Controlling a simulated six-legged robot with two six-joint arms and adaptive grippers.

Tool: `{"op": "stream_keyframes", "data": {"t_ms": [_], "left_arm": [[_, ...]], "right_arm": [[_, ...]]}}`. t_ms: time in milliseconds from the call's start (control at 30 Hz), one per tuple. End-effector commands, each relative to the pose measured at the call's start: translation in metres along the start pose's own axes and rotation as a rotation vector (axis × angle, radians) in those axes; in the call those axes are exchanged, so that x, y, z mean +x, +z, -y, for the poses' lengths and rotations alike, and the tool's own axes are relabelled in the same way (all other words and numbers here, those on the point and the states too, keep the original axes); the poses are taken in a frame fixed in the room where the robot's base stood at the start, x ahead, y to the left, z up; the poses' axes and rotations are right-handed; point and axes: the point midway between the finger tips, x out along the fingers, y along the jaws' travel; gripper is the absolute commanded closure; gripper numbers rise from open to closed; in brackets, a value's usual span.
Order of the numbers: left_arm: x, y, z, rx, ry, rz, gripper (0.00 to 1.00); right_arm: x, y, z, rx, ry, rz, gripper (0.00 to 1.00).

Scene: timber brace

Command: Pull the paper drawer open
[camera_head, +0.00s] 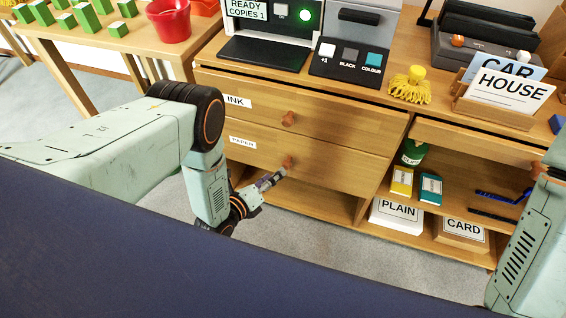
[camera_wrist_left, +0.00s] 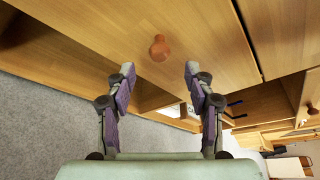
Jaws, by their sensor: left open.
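The paper drawer (camera_head: 325,167) is the lower of two wooden drawers, with a "PAPER" label at its left. Its front looks in line with the ink drawer above it. Its round orange-brown knob (camera_head: 288,162) shows just past the tip of my left gripper (camera_head: 276,178). In the left wrist view the knob (camera_wrist_left: 159,48) stands centred ahead of the spread fingers of my left gripper (camera_wrist_left: 158,70). The gripper is open and empty, and the fingers appear apart from the knob. My right gripper is out of view; only part of its arm shows at the right edge.
The ink drawer (camera_head: 265,112) with its own knob (camera_head: 289,118) is directly above. An open shelf lies below the paper drawer. To the right are shelves with a "PLAIN" box (camera_head: 397,215) and a "CARD" box (camera_head: 462,232). Grey carpet lies in front.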

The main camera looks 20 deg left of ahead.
Motion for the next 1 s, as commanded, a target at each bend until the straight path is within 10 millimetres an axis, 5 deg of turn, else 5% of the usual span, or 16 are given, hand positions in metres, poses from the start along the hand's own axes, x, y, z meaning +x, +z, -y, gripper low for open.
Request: {"op": "stream_keyframes", "data": {"t_ms": [167,633,1000], "left_arm": [[0.005,-0.001,0.001,0.067,-0.002,0.003,0.46],[0.070,0.001,-0.003,0.065,0.000,0.003,0.46],[0.079,0.004,-0.002,0.063,0.003,0.003,0.46]], "right_arm": [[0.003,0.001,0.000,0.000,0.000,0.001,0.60],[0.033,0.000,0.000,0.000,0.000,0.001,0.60],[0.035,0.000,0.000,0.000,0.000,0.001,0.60]]}}
